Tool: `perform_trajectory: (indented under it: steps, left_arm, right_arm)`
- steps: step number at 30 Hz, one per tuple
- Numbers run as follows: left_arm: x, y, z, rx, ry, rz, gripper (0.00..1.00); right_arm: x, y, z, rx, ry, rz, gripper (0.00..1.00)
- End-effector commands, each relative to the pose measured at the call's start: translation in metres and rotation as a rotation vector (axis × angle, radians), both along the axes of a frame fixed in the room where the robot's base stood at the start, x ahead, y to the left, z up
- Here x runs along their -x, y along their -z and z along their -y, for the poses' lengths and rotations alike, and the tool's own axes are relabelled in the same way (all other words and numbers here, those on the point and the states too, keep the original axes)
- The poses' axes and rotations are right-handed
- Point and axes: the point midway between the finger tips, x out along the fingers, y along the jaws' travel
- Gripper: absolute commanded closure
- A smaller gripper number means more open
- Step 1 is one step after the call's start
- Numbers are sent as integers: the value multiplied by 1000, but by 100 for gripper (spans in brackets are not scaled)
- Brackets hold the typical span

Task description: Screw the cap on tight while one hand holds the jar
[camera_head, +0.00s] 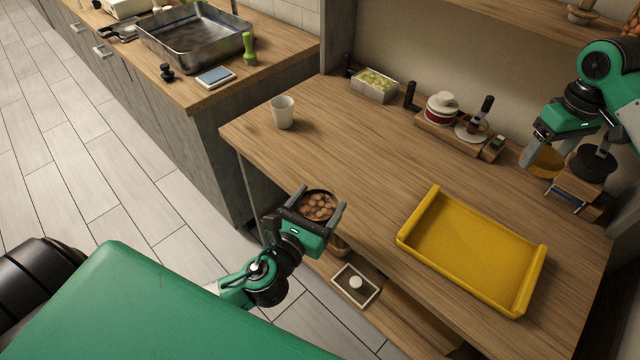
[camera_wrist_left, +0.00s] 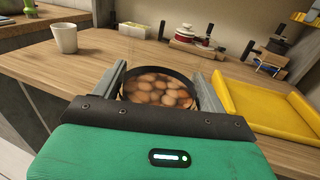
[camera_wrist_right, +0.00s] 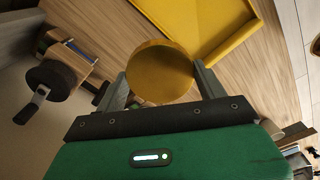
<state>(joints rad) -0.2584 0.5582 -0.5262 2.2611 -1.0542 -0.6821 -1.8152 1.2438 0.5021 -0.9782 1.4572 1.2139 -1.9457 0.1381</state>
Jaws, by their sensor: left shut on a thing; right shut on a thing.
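The jar (camera_head: 319,205) is open at the top and filled with round brown pieces. My left gripper (camera_head: 318,207) is shut around it at the front edge of the wooden table; the jar's contents also show in the left wrist view (camera_wrist_left: 158,88). My right gripper (camera_head: 546,160) is shut on the round yellow cap (camera_head: 545,161), high at the right, well apart from the jar. In the right wrist view the cap (camera_wrist_right: 160,72) sits between the two fingers, its flat face showing. The jar's lower part is mostly hidden by my left gripper.
A yellow tray (camera_head: 470,250) lies on the table right of the jar. A white cup (camera_head: 282,112) stands at the left. A container (camera_head: 375,85) and a wooden rack (camera_head: 455,137) with jars line the back. A dark round object (camera_head: 594,163) is near my right gripper. The table's middle is clear.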

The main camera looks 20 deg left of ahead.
Motion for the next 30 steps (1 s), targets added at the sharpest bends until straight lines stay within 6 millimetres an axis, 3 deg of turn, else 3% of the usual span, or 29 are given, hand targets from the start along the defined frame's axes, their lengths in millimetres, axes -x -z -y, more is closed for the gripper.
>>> perform_trajectory:
  steps: [12,30]
  left_arm:
    - [-30,-7,63,-4,282,6,73]
    - [-60,-12,129,-3,576,5,73]
  right_arm:
    - [0,0,0,0,0,0,50]
    - [0,0,0,0,0,0,50]
